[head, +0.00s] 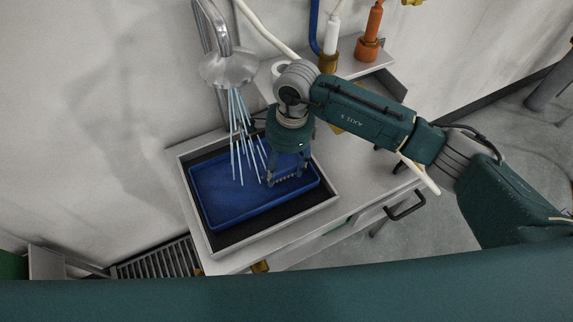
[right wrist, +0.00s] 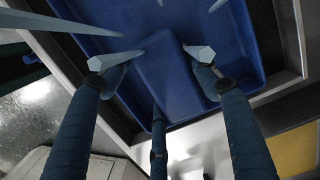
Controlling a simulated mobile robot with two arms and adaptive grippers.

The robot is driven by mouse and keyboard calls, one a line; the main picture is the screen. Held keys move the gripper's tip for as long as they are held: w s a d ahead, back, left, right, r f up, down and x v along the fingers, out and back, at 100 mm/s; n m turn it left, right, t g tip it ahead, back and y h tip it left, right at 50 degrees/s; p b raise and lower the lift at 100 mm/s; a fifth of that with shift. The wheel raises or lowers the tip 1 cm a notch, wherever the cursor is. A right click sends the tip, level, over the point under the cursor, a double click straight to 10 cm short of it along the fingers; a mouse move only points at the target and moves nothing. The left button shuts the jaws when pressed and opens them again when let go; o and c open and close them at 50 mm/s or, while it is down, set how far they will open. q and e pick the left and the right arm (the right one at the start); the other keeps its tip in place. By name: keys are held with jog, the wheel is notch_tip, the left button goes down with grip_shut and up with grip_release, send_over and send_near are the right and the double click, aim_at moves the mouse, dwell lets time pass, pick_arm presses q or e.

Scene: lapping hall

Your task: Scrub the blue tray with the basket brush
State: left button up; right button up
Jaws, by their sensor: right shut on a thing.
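The blue tray (head: 222,205) lies flat in a dark-lined sink basin below a running shower head. My right gripper (head: 286,180) reaches down over the tray's right part, pointing downward. In the right wrist view, its fingers (right wrist: 160,85) are closed about a blue block (right wrist: 165,70), which I take to be the basket brush. The block is close in colour to the tray (right wrist: 110,15) behind it. Its underside is hidden, so I cannot tell whether it touches the tray floor. My left gripper is not in view.
A metal shower head (head: 228,68) pours pale water streams onto the tray, close beside my gripper. The sink rim (head: 270,232) surrounds the tray. A light counter (head: 345,165) extends right, with a dark handle (head: 405,207) on its front. White and orange fittings stand behind.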

jog(key=shift+s+a+f+b, duration=0.2)
jog(key=shift+s+a, duration=0.15)
jog(key=shift+a, duration=0.15)
jog(key=shift+s+a+f+b, duration=0.15)
jog(key=shift+s+a, duration=0.15)
jog(key=shift+a, duration=0.2)
notch_tip(320, 180, up, 6)
jog(key=shift+w+f+p, duration=0.1)
jog(key=shift+w+p, duration=0.05)
jog(key=shift+p, duration=0.85)
jog(key=shift+r, duration=0.25)
jog(key=shift+r, duration=1.55)
